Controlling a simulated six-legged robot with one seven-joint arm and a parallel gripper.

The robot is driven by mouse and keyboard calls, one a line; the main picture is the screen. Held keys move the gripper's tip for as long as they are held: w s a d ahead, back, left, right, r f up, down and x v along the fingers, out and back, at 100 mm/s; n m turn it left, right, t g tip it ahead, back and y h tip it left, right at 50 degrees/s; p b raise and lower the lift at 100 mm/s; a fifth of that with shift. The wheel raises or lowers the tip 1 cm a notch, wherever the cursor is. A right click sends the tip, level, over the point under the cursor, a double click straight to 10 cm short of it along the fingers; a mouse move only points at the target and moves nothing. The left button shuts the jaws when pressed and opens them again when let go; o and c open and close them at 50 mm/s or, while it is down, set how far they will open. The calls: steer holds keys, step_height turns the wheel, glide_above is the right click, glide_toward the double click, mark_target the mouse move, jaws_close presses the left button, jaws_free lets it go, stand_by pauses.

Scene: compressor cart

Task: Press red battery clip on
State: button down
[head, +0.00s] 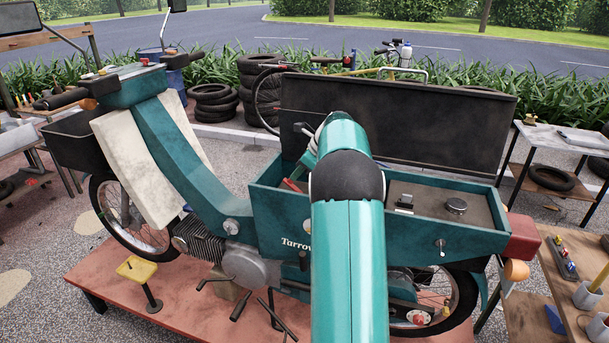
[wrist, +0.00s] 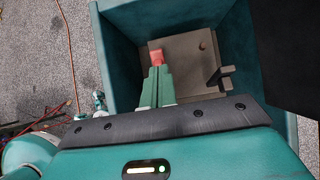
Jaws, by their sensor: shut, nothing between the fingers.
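The red battery clip (wrist: 155,57) shows in the wrist view on the left part of a grey-brown block, likely the battery (wrist: 183,62), inside a teal compartment. My gripper (wrist: 157,72) is shut and empty, with its tips right at the near side of the red clip. I cannot tell whether they touch it or stop just above it. In the head view a bit of red, likely the clip (head: 291,186), shows at the left of the open compartment (head: 262,200). My own arm hides my gripper and most of the battery there.
The raised black seat (head: 440,120) stands behind the compartment. Teal compartment walls (wrist: 122,55) close around my fingers. An upright tab (wrist: 220,76) rises from the block to their right. A dark cap (head: 456,205) sits on the panel to the right.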

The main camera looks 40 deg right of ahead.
mark_target(287, 179)
steer(key=shift+w+a+f+g+h, duration=0.2)
steer(key=shift+w+a+g+h, duration=0.1)
steer(key=shift+w+g, duration=0.25)
steer(key=shift+w+a+f+g+h, duration=0.15)
steer(key=shift+w+a+g+h, duration=0.15)
steer(key=shift+w+g, duration=0.25)
steer(key=shift+w+a+f+g+h, duration=0.15)
steer(key=shift+w+g+h, duration=0.1)
steer(key=shift+g, duration=0.25)
steer(key=shift+w+d+f+g+h, duration=0.15)
steer(key=shift+g+h, duration=0.1)
steer(key=shift+g, duration=0.25)
steer(key=shift+s, duration=0.1)
steer(key=shift+s+r, duration=0.1)
steer(key=shift+a+r, duration=0.1)
steer(key=shift+r, duration=0.65)
steer(key=shift+r, duration=0.1)
